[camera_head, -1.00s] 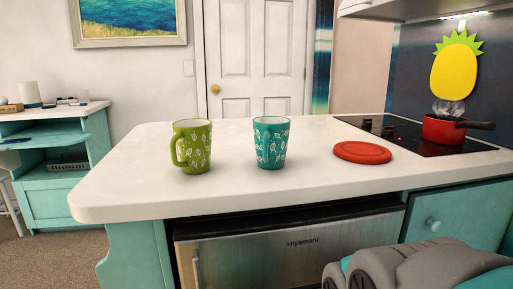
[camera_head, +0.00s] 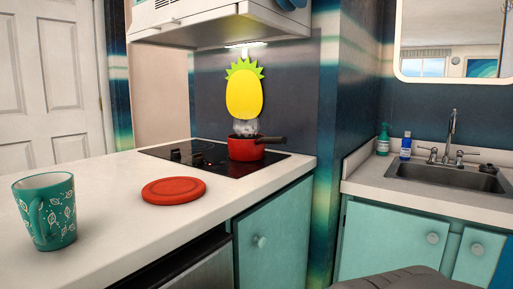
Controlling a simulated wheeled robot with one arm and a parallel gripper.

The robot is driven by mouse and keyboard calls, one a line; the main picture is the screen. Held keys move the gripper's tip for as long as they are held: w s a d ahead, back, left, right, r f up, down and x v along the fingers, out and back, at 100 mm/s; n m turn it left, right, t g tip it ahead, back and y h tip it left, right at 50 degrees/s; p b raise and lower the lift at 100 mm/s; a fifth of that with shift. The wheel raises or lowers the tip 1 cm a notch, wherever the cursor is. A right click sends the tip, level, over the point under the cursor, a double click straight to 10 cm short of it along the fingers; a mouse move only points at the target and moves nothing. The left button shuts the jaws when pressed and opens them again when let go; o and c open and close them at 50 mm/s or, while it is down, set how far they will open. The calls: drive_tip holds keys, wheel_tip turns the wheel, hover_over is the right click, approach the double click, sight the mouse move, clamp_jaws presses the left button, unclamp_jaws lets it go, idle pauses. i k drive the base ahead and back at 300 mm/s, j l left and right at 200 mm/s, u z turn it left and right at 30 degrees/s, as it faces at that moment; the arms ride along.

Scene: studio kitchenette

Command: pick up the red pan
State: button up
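The red pan (camera_head: 243,149) stands upright on the black cooktop (camera_head: 190,156), at the back right of the white counter. Its dark handle (camera_head: 271,140) points to the right. Whitish steam (camera_head: 246,127) rises from it. A grey part of my arm shows at the bottom edge, right of the middle. My gripper's fingers are not in view.
A red round lid or trivet (camera_head: 174,190) lies on the counter (camera_head: 120,215) in front of the cooktop. A teal mug (camera_head: 46,210) stands at the left. A wall ends the counter on the right, with a sink (camera_head: 448,177) beyond. A range hood (camera_head: 215,25) hangs above.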

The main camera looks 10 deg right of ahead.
sight(242, 146)
drive_tip(key=u, duration=1.4)
drive_tip(key=z, duration=1.45)
drive_tip(key=k+j+z, duration=0.15)
drive_tip(key=j, duration=0.15)
drive_tip(key=k+j+z, duration=0.2)
drive_tip(key=j, duration=0.1)
